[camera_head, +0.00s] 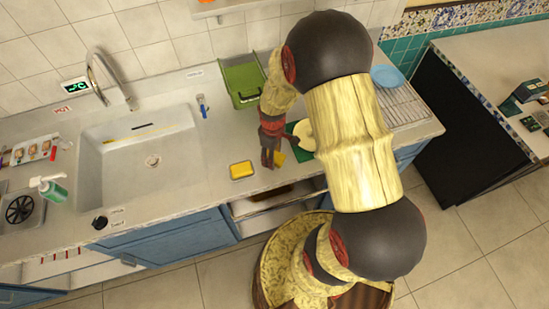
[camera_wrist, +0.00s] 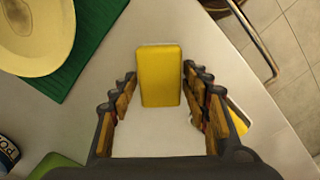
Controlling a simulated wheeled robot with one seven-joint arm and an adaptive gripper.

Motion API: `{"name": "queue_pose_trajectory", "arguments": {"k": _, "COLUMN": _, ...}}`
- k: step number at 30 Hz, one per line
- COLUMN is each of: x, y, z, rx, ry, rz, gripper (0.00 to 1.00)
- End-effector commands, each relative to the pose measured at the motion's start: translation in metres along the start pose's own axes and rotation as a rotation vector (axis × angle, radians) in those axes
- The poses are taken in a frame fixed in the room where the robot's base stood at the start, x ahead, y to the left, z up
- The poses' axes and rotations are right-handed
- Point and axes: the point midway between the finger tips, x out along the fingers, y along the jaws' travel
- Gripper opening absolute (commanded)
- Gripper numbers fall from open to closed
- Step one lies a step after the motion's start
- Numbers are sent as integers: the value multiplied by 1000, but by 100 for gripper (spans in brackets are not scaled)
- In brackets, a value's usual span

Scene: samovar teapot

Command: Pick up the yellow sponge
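A yellow block that looks like a sponge (camera_wrist: 160,76) lies on the counter between the fingertips of my gripper (camera_wrist: 160,82) in the wrist view, with narrow gaps on both sides. In the head view it shows partly behind my gripper (camera_head: 269,160) as a small yellow patch (camera_head: 279,159). My gripper is open, pointing down; how high the tips are is hard to tell. A second yellow block with a pale edge (camera_head: 241,170) lies on the counter to the left in the head view. It is partly hidden behind the right finger in the wrist view (camera_wrist: 238,114).
A pale plate (camera_wrist: 38,32) on a green mat (camera_wrist: 95,50) is close by at upper left in the wrist view. The counter's front edge and a metal handle (camera_wrist: 252,42) are at right. A green rack (camera_head: 243,80) stands behind; a sink (camera_head: 140,160) is left.

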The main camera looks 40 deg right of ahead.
Motion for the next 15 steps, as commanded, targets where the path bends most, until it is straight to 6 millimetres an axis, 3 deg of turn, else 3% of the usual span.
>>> {"name": "queue_pose_trajectory", "arguments": {"k": 15, "x": 0, "y": 0, "z": 0, "rx": 0, "ry": 0, "rz": 0, "gripper": 17}}
